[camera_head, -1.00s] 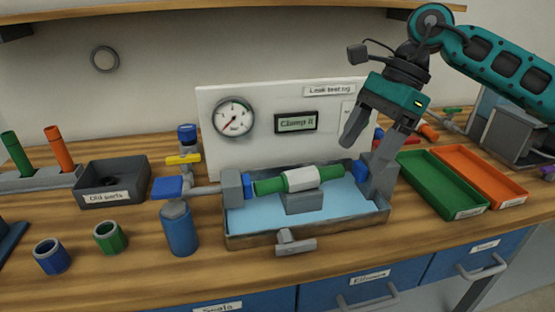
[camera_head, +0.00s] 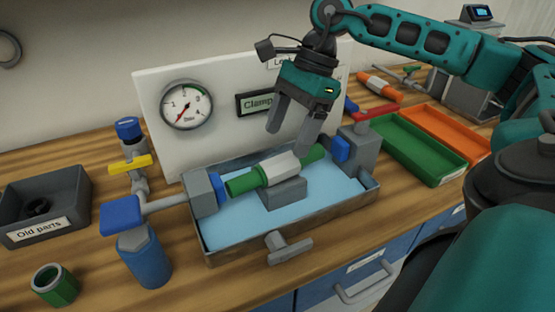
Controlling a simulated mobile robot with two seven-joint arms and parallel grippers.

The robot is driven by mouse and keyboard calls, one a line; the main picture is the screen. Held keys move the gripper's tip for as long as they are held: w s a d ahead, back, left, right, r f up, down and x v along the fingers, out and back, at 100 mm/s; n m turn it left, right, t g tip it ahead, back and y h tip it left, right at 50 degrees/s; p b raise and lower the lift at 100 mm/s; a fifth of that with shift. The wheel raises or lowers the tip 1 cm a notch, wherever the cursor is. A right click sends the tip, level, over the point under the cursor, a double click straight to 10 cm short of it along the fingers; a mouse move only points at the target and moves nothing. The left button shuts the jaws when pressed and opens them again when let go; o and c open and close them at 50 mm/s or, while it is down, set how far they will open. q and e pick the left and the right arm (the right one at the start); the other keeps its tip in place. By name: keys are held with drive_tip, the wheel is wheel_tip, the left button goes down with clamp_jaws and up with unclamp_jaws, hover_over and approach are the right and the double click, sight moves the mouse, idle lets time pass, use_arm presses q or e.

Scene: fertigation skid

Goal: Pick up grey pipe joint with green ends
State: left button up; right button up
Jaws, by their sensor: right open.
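The grey pipe joint with green ends (camera_head: 284,168) lies on a grey block in the leak test rig's blue-floored tray (camera_head: 215,257). A blue-faced clamp stands at each end: the left clamp (camera_head: 206,192) is close to one green end, and the right clamp (camera_head: 357,151) stands apart from the other by a small gap. My right gripper (camera_head: 289,143) points down, open and empty, just above and behind the joint's right half. One finger reaches down close to the joint; whether it touches cannot be told. My left gripper is out of view.
A white panel with a gauge (camera_head: 187,104) stands behind the tray. A blue-and-yellow valve assembly (camera_head: 146,256) is at the left, and a T-handle (camera_head: 285,249) sticks out in front. Green (camera_head: 436,180) and orange trays lie at the right; the old parts box (camera_head: 80,222) is at the left.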

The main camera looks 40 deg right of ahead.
sight(280, 158)
drive_tip(key=x, duration=0.5)
drive_tip(key=shift+s+f, duration=0.1)
drive_tip(key=shift+f, duration=0.25)
drive_tip(key=shift+c, duration=0.2)
drive_tip(key=c, duration=1.3)
drive_tip(key=shift+o, duration=0.2)
drive_tip(key=shift+r, duration=0.1)
